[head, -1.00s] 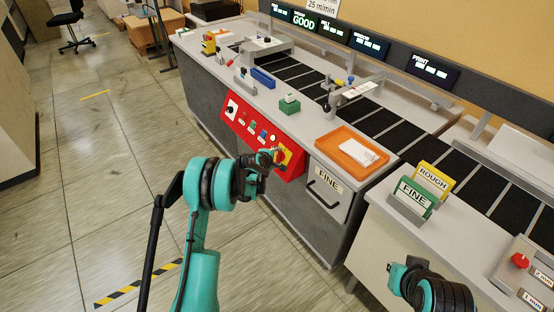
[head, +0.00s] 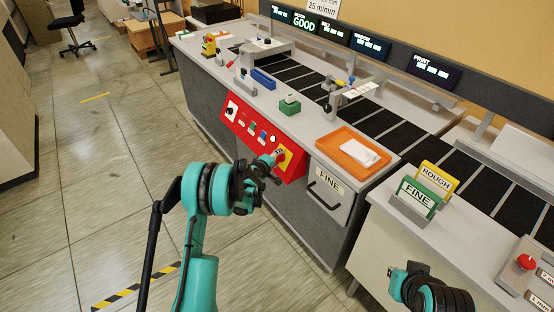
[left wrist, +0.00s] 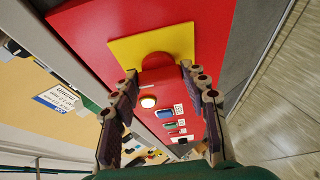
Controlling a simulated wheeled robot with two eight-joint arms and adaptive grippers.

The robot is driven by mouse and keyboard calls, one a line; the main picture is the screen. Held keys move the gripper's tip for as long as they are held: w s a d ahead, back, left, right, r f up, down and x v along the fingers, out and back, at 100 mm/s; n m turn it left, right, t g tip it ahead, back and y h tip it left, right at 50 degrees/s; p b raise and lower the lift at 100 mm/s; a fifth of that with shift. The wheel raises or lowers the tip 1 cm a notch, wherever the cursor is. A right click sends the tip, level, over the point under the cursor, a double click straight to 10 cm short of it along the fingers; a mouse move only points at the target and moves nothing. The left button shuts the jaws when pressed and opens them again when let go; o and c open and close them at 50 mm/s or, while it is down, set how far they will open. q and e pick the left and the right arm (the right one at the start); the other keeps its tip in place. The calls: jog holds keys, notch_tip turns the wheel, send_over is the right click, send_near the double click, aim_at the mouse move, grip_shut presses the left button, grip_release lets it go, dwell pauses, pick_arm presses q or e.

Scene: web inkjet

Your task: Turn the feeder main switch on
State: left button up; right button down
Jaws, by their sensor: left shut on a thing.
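The feeder main switch is a red rotary knob (left wrist: 158,62) on a yellow square plate (left wrist: 180,40), at the end of a red control panel (left wrist: 90,25). In the head view the yellow plate (head: 286,155) is at the panel's right end, partly hidden by my gripper. My left gripper (head: 274,163) is at the knob, and the left wrist view shows its two fingers (left wrist: 163,80) on either side of it, shut on it. My right gripper (head: 400,276) is low at the right, away from the switch; its fingers are unclear.
The red panel carries a lit round lamp (left wrist: 148,102), coloured buttons and a black knob (head: 231,108). Right of it is a drawer (head: 327,188) marked FINE with a handle. An orange tray (head: 350,142) lies on the counter above.

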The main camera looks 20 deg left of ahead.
pick_arm(q)
jog(key=o, duration=1.2)
jog(key=shift+c, duration=0.2)
jog(key=v, duration=1.2)
